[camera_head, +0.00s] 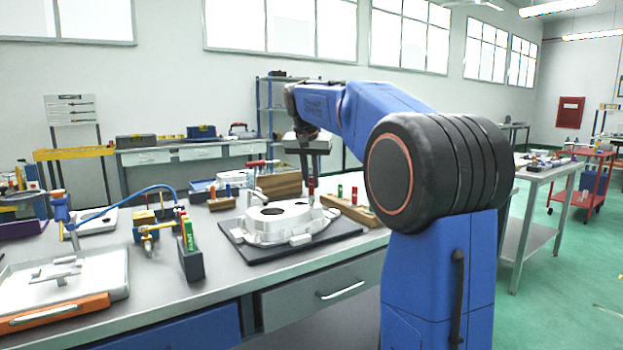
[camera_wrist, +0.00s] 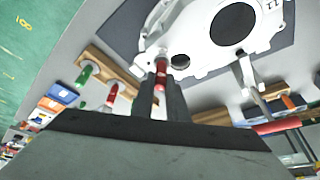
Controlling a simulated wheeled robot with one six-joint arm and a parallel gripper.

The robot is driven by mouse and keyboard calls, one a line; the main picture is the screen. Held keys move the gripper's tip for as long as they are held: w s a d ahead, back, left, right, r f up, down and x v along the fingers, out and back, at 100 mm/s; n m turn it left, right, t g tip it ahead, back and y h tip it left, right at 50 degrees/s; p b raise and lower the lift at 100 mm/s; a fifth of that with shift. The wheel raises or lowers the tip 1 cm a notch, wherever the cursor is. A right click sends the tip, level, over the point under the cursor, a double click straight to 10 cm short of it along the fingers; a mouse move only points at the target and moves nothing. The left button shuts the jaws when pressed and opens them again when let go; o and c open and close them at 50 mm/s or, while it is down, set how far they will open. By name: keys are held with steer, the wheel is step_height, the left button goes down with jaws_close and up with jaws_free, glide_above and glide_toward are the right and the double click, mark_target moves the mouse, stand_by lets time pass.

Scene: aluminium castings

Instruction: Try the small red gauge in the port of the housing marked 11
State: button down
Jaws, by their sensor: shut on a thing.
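The pale cast housing (camera_head: 285,224) lies on a dark mat. In the wrist view the housing (camera_wrist: 205,40) shows a large round opening, a small dark hole (camera_wrist: 180,62) and a mark (camera_wrist: 272,6) near the top edge, which may read 11. My gripper (camera_head: 308,178) points down over the housing's right rear part. In the wrist view my gripper (camera_wrist: 166,85) is shut on the small red gauge (camera_wrist: 161,68). The red gauge also shows below the fingers in the head view (camera_head: 311,187). The gauge is beside the small hole in the wrist view; whether its tip touches the housing is unclear.
A wooden rack (camera_head: 350,211) with a green and a red gauge stands right of the housing; it also shows in the wrist view (camera_wrist: 100,68). A clamp with a red handle (camera_wrist: 275,127) stands close to the housing. A dark holder (camera_head: 191,262) with coloured pieces stands left.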

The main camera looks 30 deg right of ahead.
steer(key=shift+f, duration=0.4)
stand_by(1.1)
steer(key=shift+r, duration=0.1)
steer(key=shift+r, duration=2.55)
steer(key=shift+f, duration=0.15)
steer(key=shift+f, duration=1.7)
steer(key=shift+f, duration=0.8)
stand_by(1.2)
